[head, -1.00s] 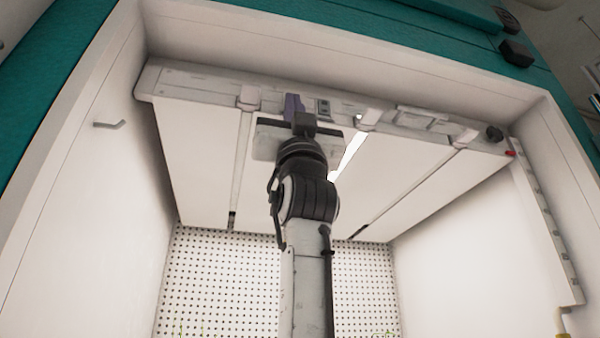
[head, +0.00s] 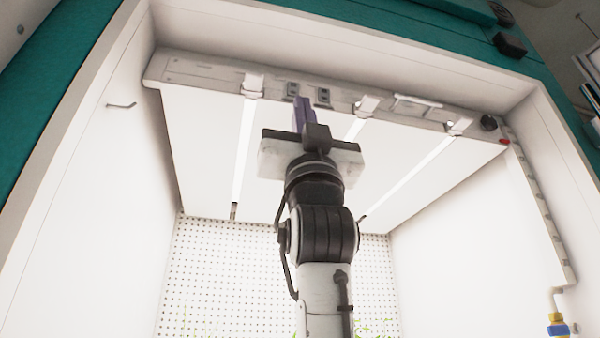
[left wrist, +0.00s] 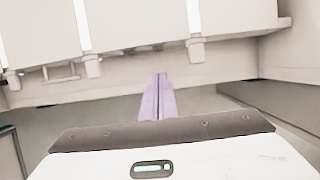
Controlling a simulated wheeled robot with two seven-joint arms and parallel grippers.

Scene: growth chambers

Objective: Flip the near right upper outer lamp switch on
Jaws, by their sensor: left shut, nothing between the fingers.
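The lamp panel's front rail (head: 210,75) runs across the top of the chamber. It carries two small dark rocker switches side by side, a left switch (head: 292,89) and a right switch (head: 323,96). The left outer lamp strip (head: 243,150), the middle strip (head: 355,130) and the right outer strip (head: 420,165) all glow white. My left gripper (head: 302,104) has its purple fingers shut and empty, tips just below the left switch; contact cannot be told. In the left wrist view the fingers (left wrist: 159,98) point toward the rail. My right gripper is out of view.
The chamber's left wall has a small hook (head: 121,105). A black knob (head: 488,123) and a red button (head: 504,141) sit at the rail's right end. A perforated back wall (head: 220,270) closes the chamber. The space beside my arm is clear.

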